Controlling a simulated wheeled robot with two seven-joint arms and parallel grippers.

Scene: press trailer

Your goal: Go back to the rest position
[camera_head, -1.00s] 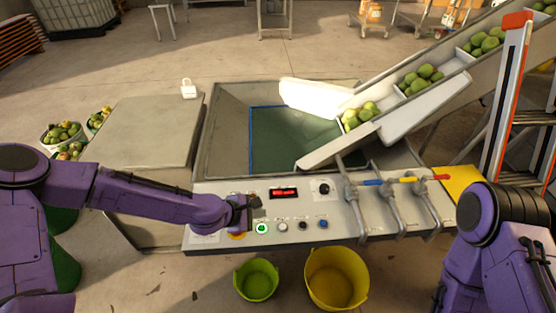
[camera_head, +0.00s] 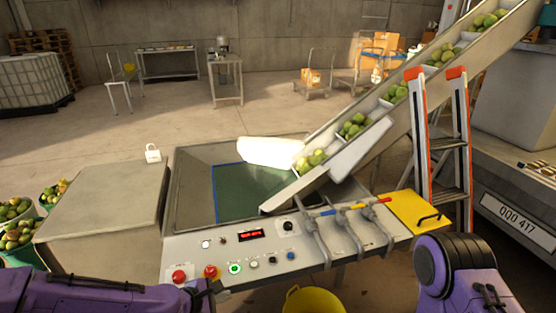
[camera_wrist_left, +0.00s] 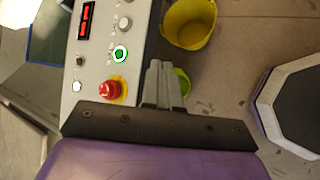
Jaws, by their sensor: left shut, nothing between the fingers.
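My left gripper (camera_head: 210,288) is at the bottom of the head view, at the near left edge of the control panel (camera_head: 205,264). In the left wrist view its fingers (camera_wrist_left: 160,72) are together and empty, beside the panel's edge and apart from the buttons.
A yellow bucket (camera_head: 314,300) stands below the panel. Metal valve pipes (camera_head: 352,232) rise from its right part. A conveyor (camera_head: 372,126) with green fruit slopes into the hopper (camera_head: 188,190). An orange ladder (camera_head: 418,135) stands at the right. Fruit baskets (camera_head: 18,232) are at the left.

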